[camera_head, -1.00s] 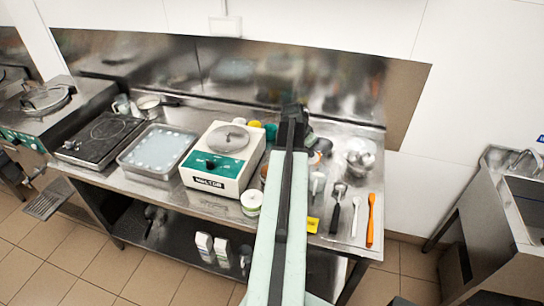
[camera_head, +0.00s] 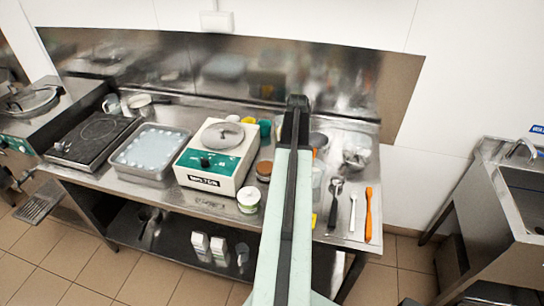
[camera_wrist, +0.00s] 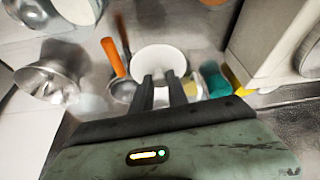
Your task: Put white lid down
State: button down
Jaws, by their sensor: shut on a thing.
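The white lid (camera_wrist: 160,56) is a round white disc at the fingertips of my gripper (camera_wrist: 161,80) in the wrist view. My gripper is shut on its near edge, and the lid looks clear of the counter, though its height is hard to judge. In the head view my arm hides the fingers and the lid.
The steel counter (camera_head: 215,205) holds a white machine with a teal panel (camera_head: 217,160), a white-lidded jar (camera_head: 248,198), a tray (camera_head: 150,152), an orange spatula (camera_head: 368,215) and a metal bowl (camera_wrist: 48,82). A teal cup (camera_wrist: 214,80) stands right of the lid.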

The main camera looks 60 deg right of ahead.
jog(key=w+f+n+t+y, duration=0.1)
jog(key=w+n+t+y, duration=0.15)
jog(key=w+n, duration=0.7)
jog(key=shift+m, duration=0.55)
jog(key=f+b, duration=0.3)
jog(key=w+f+b, duration=0.1)
jog(key=f+b, duration=0.7)
jog(key=shift+w+d, duration=0.3)
jog(key=shift+d, duration=0.1)
jog(key=shift+r, duration=0.35)
jog(key=shift+f, duration=0.25)
jog(key=c, duration=1.3)
grip_release()
jog(key=shift+r, duration=0.1)
jog(key=p+v, duration=1.1)
jog(key=v, duration=0.1)
jog(key=shift+r, duration=0.2)
